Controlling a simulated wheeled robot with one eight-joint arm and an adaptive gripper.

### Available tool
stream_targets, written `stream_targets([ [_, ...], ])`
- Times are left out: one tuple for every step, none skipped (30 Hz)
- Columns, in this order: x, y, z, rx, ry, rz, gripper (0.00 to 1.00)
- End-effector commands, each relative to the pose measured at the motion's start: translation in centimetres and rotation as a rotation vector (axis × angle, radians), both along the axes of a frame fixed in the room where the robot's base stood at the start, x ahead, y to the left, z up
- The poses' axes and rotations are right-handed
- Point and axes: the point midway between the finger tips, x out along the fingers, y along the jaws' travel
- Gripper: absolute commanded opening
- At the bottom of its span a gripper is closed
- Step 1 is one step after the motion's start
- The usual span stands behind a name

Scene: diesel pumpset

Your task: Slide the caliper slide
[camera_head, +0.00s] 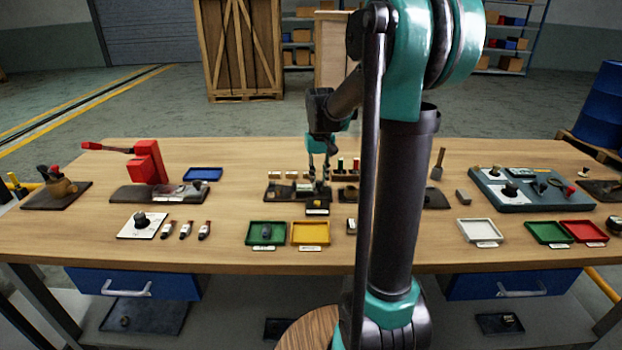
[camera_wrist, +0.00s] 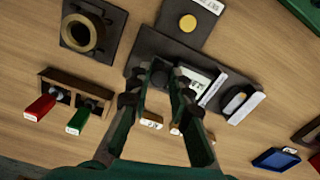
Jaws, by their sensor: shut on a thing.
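The caliper fixture is a dark plate (camera_head: 272,192) in the middle of the workbench. It also shows in the wrist view (camera_wrist: 208,60), with pale printed strips and a white-and-dark block at its right end. My gripper (camera_head: 319,178) reaches down onto the fixture from above. In the wrist view my gripper's fingertips (camera_wrist: 161,76) stand on either side of a small dark piece, which I take as the caliper slide (camera_wrist: 160,72), and are shut on it. The fingers partly hide the slide and the nearby scale.
A plate with a yellow round button (camera_wrist: 187,22) adjoins the fixture. A ring on a dark base (camera_wrist: 83,33) and a wooden rack with red and green handles (camera_wrist: 72,88) stand to the left. Green (camera_head: 267,244) and yellow (camera_head: 311,243) trays lie in front.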

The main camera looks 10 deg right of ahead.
Motion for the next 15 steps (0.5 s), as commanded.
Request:
stream_targets([
  [0.01,-0.06,0.02,0.0,0.0,0.0,0.0],
  [0.01,-0.04,0.02,0.0,0.0,0.001,0.0],
  [0.02,-0.01,0.02,0.0,0.0,0.001,0.0],
  [0.02,-0.01,0.02,0.0,0.0,0.001,0.0],
  [0.02,0.0,0.02,0.0,-0.001,0.001,0.0],
  [0.02,0.0,0.02,0.0,-0.001,0.001,0.0],
  [0.02,0.0,0.02,0.0,-0.001,0.001,0.0],
  [0.03,0.01,0.02,0.0,-0.001,0.001,0.23],
  [0.03,0.01,0.02,0.0,-0.001,0.001,0.28],
  [0.02,0.01,0.02,0.0,-0.001,0.001,0.32],
  [0.02,0.01,0.02,0.0,-0.001,0.001,0.36],
  [0.02,0.01,0.02,0.0,0.0,0.001,0.41],
  [0.02,0.01,0.02,0.0,0.0,0.001,0.41],
  [0.02,0.01,0.01,0.0,0.0,0.001,0.41],
  [0.02,0.02,0.01,0.0,0.0,0.001,0.41],
])
